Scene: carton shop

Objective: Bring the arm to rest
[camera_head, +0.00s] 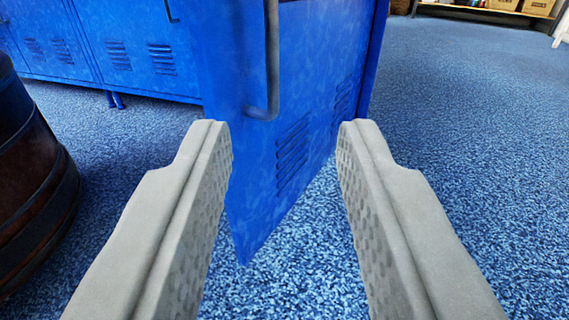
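My gripper (284,128) shows in the lower middle of the head camera view. Its two grey fingers with dimpled inner pads stand wide apart, with nothing between the pads. Behind the fingertips is a blue metal locker door (215,60) with louvre slots and a dark bar handle (272,60). The door stands at an angle, its lower corner pointing toward me above the carpet. The handle is above and a little left of the middle of the gap. I cannot tell whether a finger touches the door. The rest of my arm is out of view.
More blue lockers (110,45) on short legs stand at the back left. A dark brown barrel (35,190) is close at the left edge. A shelf (480,12) with cartons (538,7) is far back right. The blue carpet (470,130) on the right is clear.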

